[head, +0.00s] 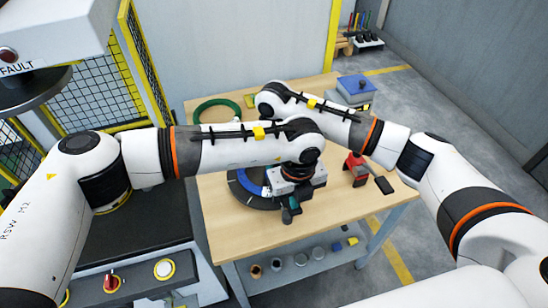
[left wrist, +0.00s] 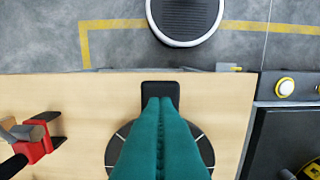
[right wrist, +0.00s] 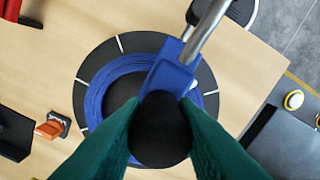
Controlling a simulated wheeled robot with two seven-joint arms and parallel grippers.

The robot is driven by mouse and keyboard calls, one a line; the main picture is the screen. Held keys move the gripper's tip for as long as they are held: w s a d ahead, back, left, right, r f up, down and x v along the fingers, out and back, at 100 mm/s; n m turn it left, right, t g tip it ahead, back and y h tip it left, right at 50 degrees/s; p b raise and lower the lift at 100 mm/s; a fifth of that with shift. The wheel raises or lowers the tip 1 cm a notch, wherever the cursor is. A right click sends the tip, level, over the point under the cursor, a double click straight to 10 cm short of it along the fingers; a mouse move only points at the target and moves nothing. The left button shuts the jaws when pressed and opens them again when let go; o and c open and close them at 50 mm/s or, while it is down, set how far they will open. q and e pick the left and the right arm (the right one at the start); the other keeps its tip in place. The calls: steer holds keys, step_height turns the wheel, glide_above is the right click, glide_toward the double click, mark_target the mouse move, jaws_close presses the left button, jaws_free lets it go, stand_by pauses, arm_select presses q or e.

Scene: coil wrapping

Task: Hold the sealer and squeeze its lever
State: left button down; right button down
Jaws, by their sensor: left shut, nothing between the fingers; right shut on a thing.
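The tool I take for the sealer has a blue body (right wrist: 168,76), a metal rod running to the upper right and a round black end. It stands over the blue coil (right wrist: 105,92) on the dark turntable (right wrist: 128,44) in the right wrist view. My right gripper (right wrist: 160,130) is shut on the black end. In the head view the right gripper is hidden behind my left arm. My left gripper (head: 290,212) is shut and empty, above the turntable's near edge. Its closed teal fingers (left wrist: 160,105) fill the middle of the left wrist view, with nothing between them.
A red tool (head: 355,163) and a black block (head: 384,185) lie at the table's right side. A green coil (head: 217,108) lies at the back left, and a blue-grey box (head: 355,86) stands at the back right. The near tabletop (head: 330,225) is clear.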

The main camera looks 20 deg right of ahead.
arm_select(q)
steer(key=shift+w+f, duration=0.1)
steer(key=shift+f, duration=2.2)
arm_select(e)
steer(key=shift+s+f, duration=0.3)
steer(key=shift+f, duration=0.1)
arm_select(q)
steer(key=shift+a, duration=0.1)
steer(key=shift+r, duration=4.95)
arm_select(e)
steer(key=shift+w, duration=0.1)
steer(key=c, duration=1.1)
jaws_free()
steer(key=shift+w, duration=0.1)
steer(key=shift+o, duration=0.2)
steer(key=shift+w+r, duration=0.1)
